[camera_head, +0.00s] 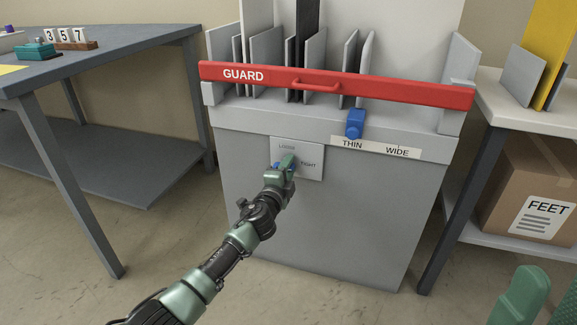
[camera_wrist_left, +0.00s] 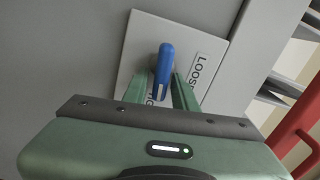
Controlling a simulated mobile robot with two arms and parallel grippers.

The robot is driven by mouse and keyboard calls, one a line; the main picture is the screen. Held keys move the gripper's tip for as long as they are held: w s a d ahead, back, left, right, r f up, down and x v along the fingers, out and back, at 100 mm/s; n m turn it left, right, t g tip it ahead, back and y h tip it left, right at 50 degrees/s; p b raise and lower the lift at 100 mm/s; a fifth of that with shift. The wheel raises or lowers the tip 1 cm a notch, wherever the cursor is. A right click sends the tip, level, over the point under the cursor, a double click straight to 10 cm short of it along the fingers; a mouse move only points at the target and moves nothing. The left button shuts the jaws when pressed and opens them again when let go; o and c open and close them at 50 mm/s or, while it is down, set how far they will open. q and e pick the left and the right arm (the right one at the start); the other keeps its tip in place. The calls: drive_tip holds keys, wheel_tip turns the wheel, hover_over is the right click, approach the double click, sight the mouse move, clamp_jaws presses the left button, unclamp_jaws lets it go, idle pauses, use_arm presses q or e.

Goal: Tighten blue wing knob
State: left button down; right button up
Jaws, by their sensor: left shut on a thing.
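The blue wing knob (camera_wrist_left: 165,62) sits on a pale square plate (camera_head: 311,171) on the front of the grey machine. The plate reads LOOSE at its top and TIGHT at its right. My left gripper (camera_head: 287,163) is at the plate, with its fingers on either side of the knob and shut on it. In the left wrist view the knob shows between the two green fingers (camera_wrist_left: 160,93). In the head view the gripper hides most of the knob, and which mark it points at cannot be told. My right gripper is not seen.
A red GUARD bar (camera_head: 400,92) crosses the machine's top. A blue slider (camera_head: 355,124) sits above the THIN and WIDE label (camera_head: 376,147). A workbench (camera_head: 120,45) stands left, a table (camera_head: 510,110) with a FEET box (camera_head: 530,185) below stands right.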

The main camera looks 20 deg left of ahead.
use_arm(q)
drive_tip(key=shift+f+m, duration=0.25)
drive_tip(key=shift+m, duration=0.35)
drive_tip(key=c, duration=1.4)
unclamp_jaws()
drive_tip(key=shift+s+r+p, duration=0.1)
drive_tip(key=shift+s+p, duration=0.3)
drive_tip(key=shift+s, duration=0.15)
drive_tip(key=s+p, duration=0.2)
drive_tip(key=s, duration=0.4)
drive_tip(key=shift+s+a, duration=0.15)
drive_tip(key=shift+s, duration=0.25)
